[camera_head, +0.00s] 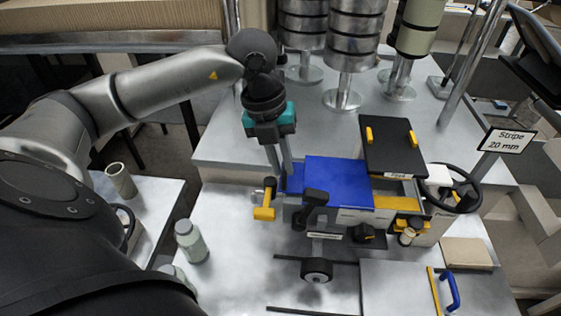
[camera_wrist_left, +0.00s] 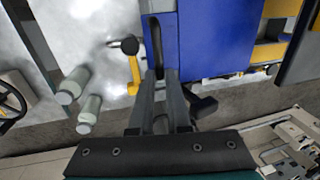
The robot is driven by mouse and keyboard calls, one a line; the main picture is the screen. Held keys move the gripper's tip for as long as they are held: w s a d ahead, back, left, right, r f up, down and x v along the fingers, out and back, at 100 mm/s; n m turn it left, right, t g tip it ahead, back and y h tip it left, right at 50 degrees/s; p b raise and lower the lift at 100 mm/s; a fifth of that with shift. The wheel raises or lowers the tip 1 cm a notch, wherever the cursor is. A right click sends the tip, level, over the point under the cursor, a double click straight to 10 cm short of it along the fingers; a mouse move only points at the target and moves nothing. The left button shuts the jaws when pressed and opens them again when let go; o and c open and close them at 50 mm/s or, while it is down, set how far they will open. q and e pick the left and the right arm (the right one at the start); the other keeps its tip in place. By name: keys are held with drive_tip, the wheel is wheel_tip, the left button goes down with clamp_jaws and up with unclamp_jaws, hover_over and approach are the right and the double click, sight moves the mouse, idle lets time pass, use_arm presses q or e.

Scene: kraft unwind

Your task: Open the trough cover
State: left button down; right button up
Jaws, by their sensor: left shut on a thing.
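The trough cover appears to be the flat blue panel (camera_head: 338,182) on the machine in the middle of the table; it lies about level. In the left wrist view the blue panel (camera_wrist_left: 215,40) fills the upper middle. A black bar handle (camera_wrist_left: 154,40) stands along its edge. My left gripper (camera_head: 281,178) reaches down to the left edge of the panel. Its fingers (camera_wrist_left: 161,78) are shut on the black handle's near end. The grip itself is partly hidden by the fingers. My right gripper is not in view.
A yellow-handled lever (camera_head: 265,210) stands just left of the panel. A black lid with yellow grips (camera_head: 393,147) and a handwheel (camera_head: 455,190) are to its right. Bottles (camera_head: 191,242) stand at front left. Metal rollers (camera_head: 350,40) stand behind.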

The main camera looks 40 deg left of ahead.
use_arm(q)
drive_tip(key=c, duration=0.9)
unclamp_jaws()
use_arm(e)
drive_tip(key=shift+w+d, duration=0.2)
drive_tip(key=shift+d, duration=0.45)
use_arm(q)
drive_tip(key=shift+s+a+r+p, duration=0.15)
drive_tip(key=shift+s+a+r, duration=0.2)
drive_tip(key=shift+r, duration=2.15)
drive_tip(key=shift+s+a+r+p, duration=0.2)
drive_tip(key=shift+a+r, duration=0.25)
drive_tip(key=shift+r, duration=2.05)
drive_tip(key=shift+s+a+r+p, duration=0.2)
drive_tip(key=shift+a+r, duration=0.2)
drive_tip(key=shift+r, duration=2.1)
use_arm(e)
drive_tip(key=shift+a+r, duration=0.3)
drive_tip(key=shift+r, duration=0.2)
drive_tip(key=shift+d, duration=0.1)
